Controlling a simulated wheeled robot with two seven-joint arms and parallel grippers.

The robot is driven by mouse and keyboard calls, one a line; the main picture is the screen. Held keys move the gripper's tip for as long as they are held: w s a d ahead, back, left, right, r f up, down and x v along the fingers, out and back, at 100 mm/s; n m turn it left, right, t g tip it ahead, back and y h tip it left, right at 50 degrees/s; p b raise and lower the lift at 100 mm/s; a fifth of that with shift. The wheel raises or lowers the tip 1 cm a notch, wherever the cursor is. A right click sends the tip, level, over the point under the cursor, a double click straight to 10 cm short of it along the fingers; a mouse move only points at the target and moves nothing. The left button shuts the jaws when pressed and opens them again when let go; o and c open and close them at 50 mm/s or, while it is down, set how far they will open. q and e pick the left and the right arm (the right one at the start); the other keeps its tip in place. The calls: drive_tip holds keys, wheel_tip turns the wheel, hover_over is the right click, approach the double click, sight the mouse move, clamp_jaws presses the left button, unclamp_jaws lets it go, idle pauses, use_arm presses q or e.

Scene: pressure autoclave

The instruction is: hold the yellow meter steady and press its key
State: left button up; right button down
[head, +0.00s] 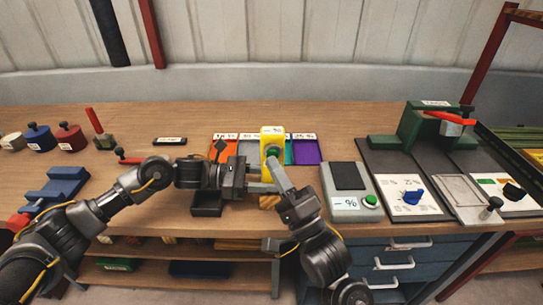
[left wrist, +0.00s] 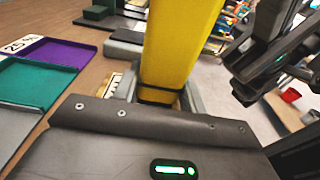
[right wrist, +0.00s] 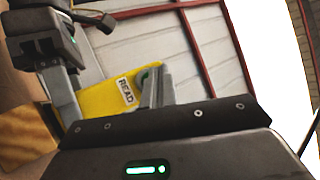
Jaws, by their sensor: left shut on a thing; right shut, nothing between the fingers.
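The yellow meter (head: 264,141) stands upright on the bench in the head view, with a small display at its top and a green key (head: 273,151) on its front. My left gripper (head: 262,188) is shut on the meter's lower part. The left wrist view shows the yellow body (left wrist: 180,45) between its fingers. My right gripper (head: 272,164) is shut and empty, its fingertips just at the key.
Coloured trays (head: 306,151) lie behind the meter. A black open box (head: 206,210) sits below my left wrist. A grey scale (head: 349,207) with a green button stands close on the right, beside a panel with a blue knob (head: 413,196).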

drive_tip(key=shift+w, duration=0.65)
idle(0.8)
drive_tip(key=shift+s, duration=1.1)
drive_tip(key=shift+s, duration=2.55)
use_arm(q)
drive_tip(key=o, duration=0.8)
drive_tip(key=shift+o, duration=0.2)
